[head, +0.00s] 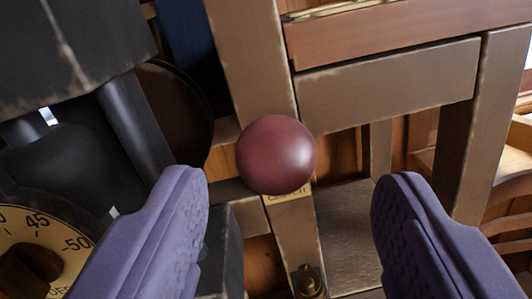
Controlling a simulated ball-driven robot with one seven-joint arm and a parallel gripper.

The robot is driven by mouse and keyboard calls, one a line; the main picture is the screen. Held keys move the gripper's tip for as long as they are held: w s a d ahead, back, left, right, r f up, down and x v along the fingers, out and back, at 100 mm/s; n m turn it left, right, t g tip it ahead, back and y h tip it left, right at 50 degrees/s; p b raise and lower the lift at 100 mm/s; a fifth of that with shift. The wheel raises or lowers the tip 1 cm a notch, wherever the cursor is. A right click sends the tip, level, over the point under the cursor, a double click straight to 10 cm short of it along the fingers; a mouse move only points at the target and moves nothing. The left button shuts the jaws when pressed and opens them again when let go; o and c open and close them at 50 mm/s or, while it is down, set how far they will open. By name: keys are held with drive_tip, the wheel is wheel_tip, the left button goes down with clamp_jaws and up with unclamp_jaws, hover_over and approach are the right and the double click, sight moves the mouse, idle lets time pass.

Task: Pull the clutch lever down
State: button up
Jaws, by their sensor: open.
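The clutch lever shows as a dark red ball knob (276,154) near the middle of the head view. The knob hides any shaft behind it. A small yellowish label, partly covered by the knob, reads something like "CLUTCH" on the post below. My gripper (292,190) is open, with one purple finger at the lower left and the other at the lower right. The knob appears between and a little above the fingertips, closer to the left one. I see no contact between the fingers and the knob.
A worn grey-brown frame (390,85) stands around and behind the knob. Dark machine parts (75,50) fill the left side. A yellow dial (45,245) with numbers is at the lower left. A small brass fitting (308,280) sits low on the post. Wooden furniture shows at the right.

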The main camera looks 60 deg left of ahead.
sight(279, 138)
drive_tip(key=x, duration=0.6)
drive_tip(key=shift+s+a+f, duration=0.15)
drive_tip(key=shift+a, duration=0.35)
drive_tip(key=shift+w+a, duration=0.1)
drive_tip(key=shift+w, duration=0.3)
drive_tip(key=shift+w+a, duration=0.1)
drive_tip(key=shift+a, duration=0.2)
drive_tip(key=shift+d, duration=0.2)
clamp_jaws()
